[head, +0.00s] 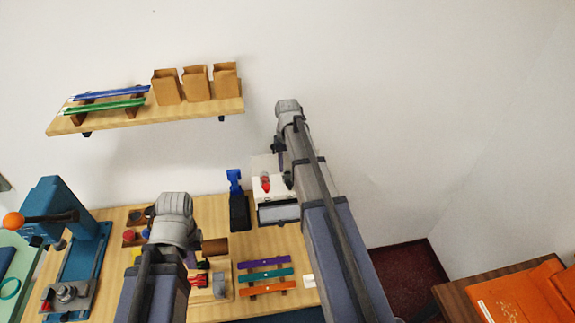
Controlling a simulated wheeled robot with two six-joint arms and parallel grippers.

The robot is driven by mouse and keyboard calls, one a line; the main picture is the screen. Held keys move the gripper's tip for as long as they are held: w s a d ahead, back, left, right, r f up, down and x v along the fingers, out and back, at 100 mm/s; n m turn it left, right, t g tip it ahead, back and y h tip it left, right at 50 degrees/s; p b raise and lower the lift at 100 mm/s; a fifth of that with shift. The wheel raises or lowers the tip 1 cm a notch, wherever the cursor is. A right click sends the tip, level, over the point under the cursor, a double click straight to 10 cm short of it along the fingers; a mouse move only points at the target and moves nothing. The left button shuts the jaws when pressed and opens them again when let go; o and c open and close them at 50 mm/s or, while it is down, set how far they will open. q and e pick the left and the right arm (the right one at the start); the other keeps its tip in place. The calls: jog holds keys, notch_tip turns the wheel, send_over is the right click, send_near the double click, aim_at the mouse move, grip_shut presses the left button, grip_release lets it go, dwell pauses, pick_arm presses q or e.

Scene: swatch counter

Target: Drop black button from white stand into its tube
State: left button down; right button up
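I cannot make out the black button, a white stand holding it, or its tube with certainty. Small brown, red and dark round pieces sit in a group (134,232) on the counter, partly behind my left wrist. My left gripper hangs below its grey wrist, over the counter's middle left; its fingers are hidden. My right arm reaches to the back right, and dark parts of my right gripper (287,178) show beside a white box with a red knob and grey front panel (278,212). Its fingertips are too small and covered to read.
The wooden counter (222,215) holds a blue press (80,255) at left, a black-and-blue device (238,208) and purple, teal and orange strips (266,274). A wall shelf (190,111) carries paper bags. An orange-topped table (505,300) stands right.

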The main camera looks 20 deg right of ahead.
jog(key=shift+o, duration=1.2)
notch_tip(320, 180, up, 8)
jog(key=p, duration=0.8)
jog(key=shift+f, duration=0.15)
